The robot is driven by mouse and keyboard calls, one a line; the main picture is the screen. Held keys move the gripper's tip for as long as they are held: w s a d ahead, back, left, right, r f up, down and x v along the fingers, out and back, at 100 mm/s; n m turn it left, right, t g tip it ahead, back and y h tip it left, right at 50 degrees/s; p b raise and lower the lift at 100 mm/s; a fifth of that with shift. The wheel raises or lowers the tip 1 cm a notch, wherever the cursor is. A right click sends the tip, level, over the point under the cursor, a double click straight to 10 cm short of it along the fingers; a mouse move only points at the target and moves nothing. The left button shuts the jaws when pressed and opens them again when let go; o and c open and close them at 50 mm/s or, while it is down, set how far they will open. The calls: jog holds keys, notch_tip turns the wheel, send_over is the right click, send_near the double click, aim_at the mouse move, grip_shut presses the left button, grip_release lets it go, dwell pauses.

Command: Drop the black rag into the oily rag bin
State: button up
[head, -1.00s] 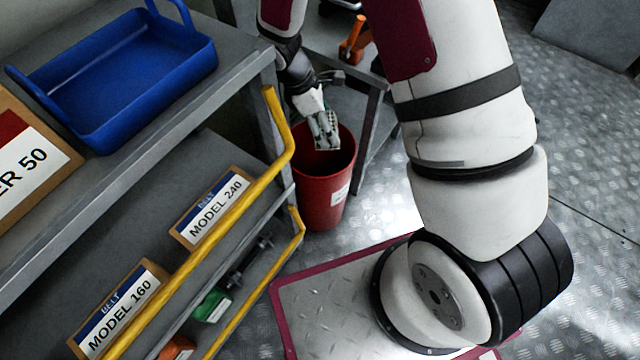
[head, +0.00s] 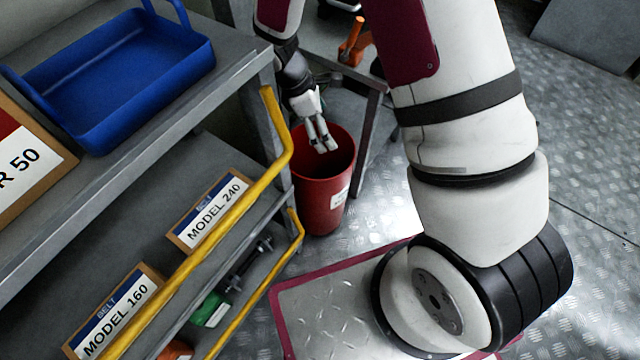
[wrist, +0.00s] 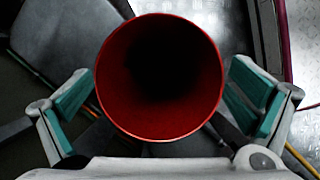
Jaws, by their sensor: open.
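The oily rag bin (head: 322,205) is a red, round, open-topped bin with a white label, standing on the floor beside the shelf. My gripper (head: 322,146) is over its mouth, pointing down, in the head view. In the wrist view, the bin's red rim (wrist: 221,85) lies between the two spread teal-padded fingers of my gripper (wrist: 160,103), which are open and empty. The inside of the bin is dark, and I cannot make out the black rag there or anywhere else.
A grey shelf with yellow rails (head: 279,125) stands close on the left, holding a blue tray (head: 120,90) and belt boxes (head: 208,212). A grey bench (head: 340,62) stands behind the bin. Open metal floor (head: 590,230) lies to the right.

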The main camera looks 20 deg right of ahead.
jog(key=v, duration=1.1)
